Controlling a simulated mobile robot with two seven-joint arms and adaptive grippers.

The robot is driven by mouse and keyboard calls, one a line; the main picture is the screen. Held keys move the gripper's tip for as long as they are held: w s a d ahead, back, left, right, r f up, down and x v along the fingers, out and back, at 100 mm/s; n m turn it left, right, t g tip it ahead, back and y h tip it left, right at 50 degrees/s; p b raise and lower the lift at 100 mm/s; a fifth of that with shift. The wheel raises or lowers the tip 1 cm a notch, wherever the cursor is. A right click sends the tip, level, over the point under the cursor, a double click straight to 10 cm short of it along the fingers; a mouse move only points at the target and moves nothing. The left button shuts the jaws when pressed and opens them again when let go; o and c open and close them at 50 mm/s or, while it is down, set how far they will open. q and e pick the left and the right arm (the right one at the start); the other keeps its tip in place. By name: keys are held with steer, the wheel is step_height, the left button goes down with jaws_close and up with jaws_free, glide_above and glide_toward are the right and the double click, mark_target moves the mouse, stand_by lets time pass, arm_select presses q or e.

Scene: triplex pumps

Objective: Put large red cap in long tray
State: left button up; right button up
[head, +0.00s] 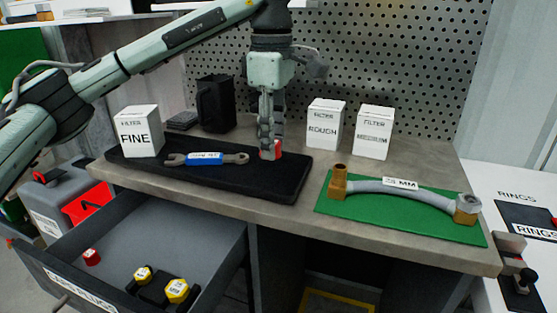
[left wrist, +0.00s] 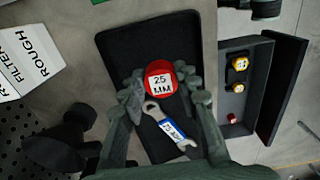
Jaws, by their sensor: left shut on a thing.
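The large red cap (head: 277,151) is between the fingers of my left gripper (head: 270,150), at the right part of the long black tray (head: 270,185). In the left wrist view the cap (left wrist: 160,68) shows a white "25 MM" label, with the gripper's fingers (left wrist: 163,92) on both sides of it. The cap is over the tray (left wrist: 125,50); I cannot tell whether it rests on its floor. A wrench with a blue label (head: 205,159) lies in the tray, left of the cap. My right gripper is not in view.
A white FINE filter box (head: 140,132) stands at the tray's left end. ROUGH (head: 325,125) and another filter box (head: 373,133) stand behind right. A hose lies on a green mat (head: 400,222). The open drawer (head: 190,235) holds a small red cap (head: 91,257) and yellow-topped plugs (head: 177,290).

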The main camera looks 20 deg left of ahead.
mark_target(282, 178)
arm_select(q)
steer(key=shift+w+d+f, duration=0.45)
steer(key=shift+d, duration=0.3)
steer(key=shift+f, duration=0.3)
step_height(282, 178, down, 3)
steer(key=shift+f, duration=0.25)
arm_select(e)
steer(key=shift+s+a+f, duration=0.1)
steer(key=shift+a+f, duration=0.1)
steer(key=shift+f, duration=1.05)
arm_select(q)
steer(key=shift+f, duration=0.2)
